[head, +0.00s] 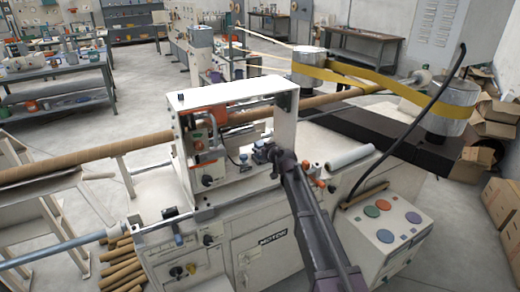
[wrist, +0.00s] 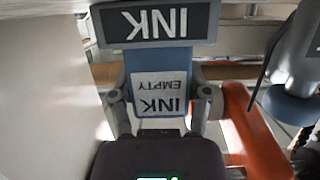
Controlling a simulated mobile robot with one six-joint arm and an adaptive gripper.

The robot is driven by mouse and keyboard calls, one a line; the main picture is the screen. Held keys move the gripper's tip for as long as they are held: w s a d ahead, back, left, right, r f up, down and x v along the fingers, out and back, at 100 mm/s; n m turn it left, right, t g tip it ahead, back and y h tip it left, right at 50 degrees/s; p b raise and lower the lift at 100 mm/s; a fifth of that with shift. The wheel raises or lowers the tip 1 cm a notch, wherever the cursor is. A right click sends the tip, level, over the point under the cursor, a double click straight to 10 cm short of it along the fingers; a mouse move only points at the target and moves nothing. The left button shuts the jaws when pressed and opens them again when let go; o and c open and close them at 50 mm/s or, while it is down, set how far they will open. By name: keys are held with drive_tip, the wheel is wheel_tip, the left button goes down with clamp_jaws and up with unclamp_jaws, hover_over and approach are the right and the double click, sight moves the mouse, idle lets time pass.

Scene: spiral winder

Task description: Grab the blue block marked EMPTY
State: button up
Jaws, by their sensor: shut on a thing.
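The blue block marked EMPTY (wrist: 160,65) is in the middle of the wrist view. Its white label reads INK EMPTY upside down. My gripper (wrist: 160,98) has one finger on each side of the block and is shut on it. A wider grey piece with a dark INK label (wrist: 155,22) is at the block's far end; I cannot tell whether it is part of the block. In the head view my gripper (head: 268,155) reaches into the white machine frame (head: 232,95), and the block is too small to make out there.
An orange part (wrist: 252,135) is close right of my gripper in the wrist view, with a grey part (wrist: 292,100) beyond it. A pale panel (wrist: 45,95) stands at the left. In the head view a long brown tube (head: 95,150) runs through the machine; a white roll (head: 350,160) lies right of my gripper.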

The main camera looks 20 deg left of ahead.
wheel_tip(320, 180, up, 2)
drive_tip(key=shift+r+p, duration=0.1)
drive_tip(key=shift+p, duration=0.6)
drive_tip(key=s+d+r+p, duration=0.1)
drive_tip(key=s+d, duration=0.7)
drive_tip(key=s, duration=0.5)
drive_tip(key=shift+s+d+r, duration=0.15)
drive_tip(key=shift+s+d, duration=0.1)
drive_tip(key=shift+s, duration=0.05)
